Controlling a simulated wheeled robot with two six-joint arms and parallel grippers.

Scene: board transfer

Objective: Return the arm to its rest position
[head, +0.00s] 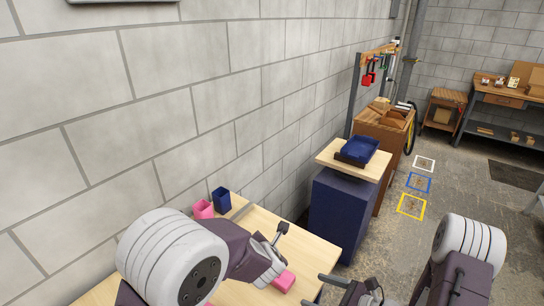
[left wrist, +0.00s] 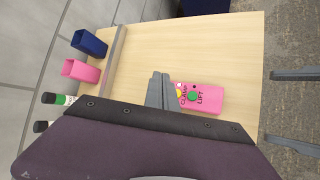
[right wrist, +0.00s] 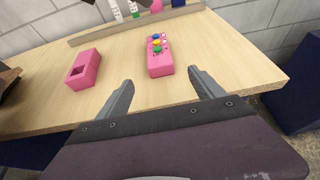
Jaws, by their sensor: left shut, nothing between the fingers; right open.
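My left gripper (head: 281,231) is over the work table and looks shut and empty. In the head view only part of that pink box (head: 285,280) shows past my left arm. My right gripper (head: 350,288) is low at the bottom of the head view, near the table's front edge. In the right wrist view its fingers (right wrist: 163,90) are spread with nothing between them, and the pink box (right wrist: 160,64) lies beyond them.
A pink cup (head: 203,209) and a blue cup (head: 221,200) stand by the wall. A pink open box (right wrist: 83,69) sits on the table (right wrist: 120,52). Floor is open at right, with coloured squares (head: 411,206).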

